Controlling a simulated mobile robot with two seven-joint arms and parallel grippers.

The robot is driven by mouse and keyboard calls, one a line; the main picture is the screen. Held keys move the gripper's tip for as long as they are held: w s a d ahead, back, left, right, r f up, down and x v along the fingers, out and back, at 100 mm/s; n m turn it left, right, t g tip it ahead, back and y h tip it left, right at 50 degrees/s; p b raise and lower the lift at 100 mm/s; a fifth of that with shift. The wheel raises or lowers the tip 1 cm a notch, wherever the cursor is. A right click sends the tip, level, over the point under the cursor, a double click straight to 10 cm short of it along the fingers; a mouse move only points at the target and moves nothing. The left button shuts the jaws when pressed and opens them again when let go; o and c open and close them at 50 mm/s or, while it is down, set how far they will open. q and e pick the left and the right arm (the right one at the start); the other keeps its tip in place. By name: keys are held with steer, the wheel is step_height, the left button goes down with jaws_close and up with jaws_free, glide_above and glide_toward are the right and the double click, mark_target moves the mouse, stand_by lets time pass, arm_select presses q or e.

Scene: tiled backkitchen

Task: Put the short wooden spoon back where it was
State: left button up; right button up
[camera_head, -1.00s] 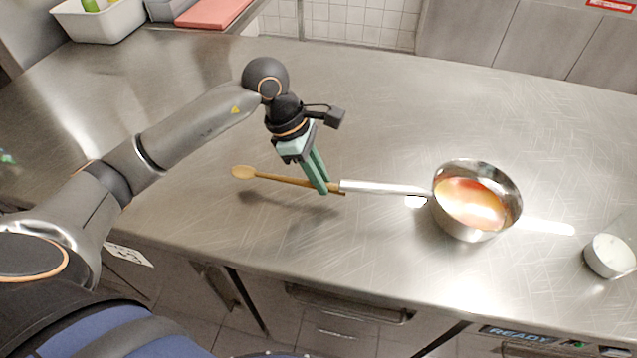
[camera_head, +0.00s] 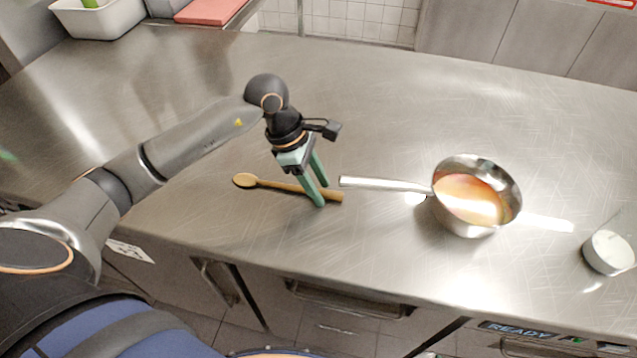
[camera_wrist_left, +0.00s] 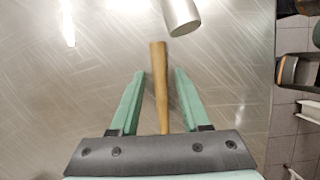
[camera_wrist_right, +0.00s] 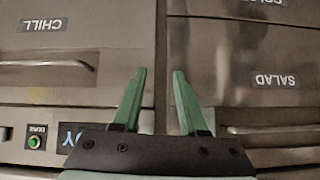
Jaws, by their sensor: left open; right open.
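The short wooden spoon (camera_head: 275,185) lies flat on the steel counter, its bowl to the left and its handle end to the right. My left gripper (camera_head: 322,195) is open above the handle, its fingers on either side of it. In the left wrist view the handle (camera_wrist_left: 160,85) runs between the two open green fingers (camera_wrist_left: 160,80), touching neither. The spoon's bowl is hidden there. My right gripper (camera_wrist_right: 158,75) is open and empty in the right wrist view, facing drawer fronts; it is not in the head view.
A steel saucepan (camera_head: 440,205) with reddish-orange contents stands right of the spoon, its handle (camera_head: 385,185) pointing at my left gripper. A small whitish round container (camera_head: 609,253) stands at the far right. A white bin (camera_head: 105,22) and a pink board (camera_head: 210,10) are at the back left. The counter behind is clear.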

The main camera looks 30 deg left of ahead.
mark_target(296, 187)
arm_select(q)
steer(key=v, duration=1.2)
stand_by(0.4)
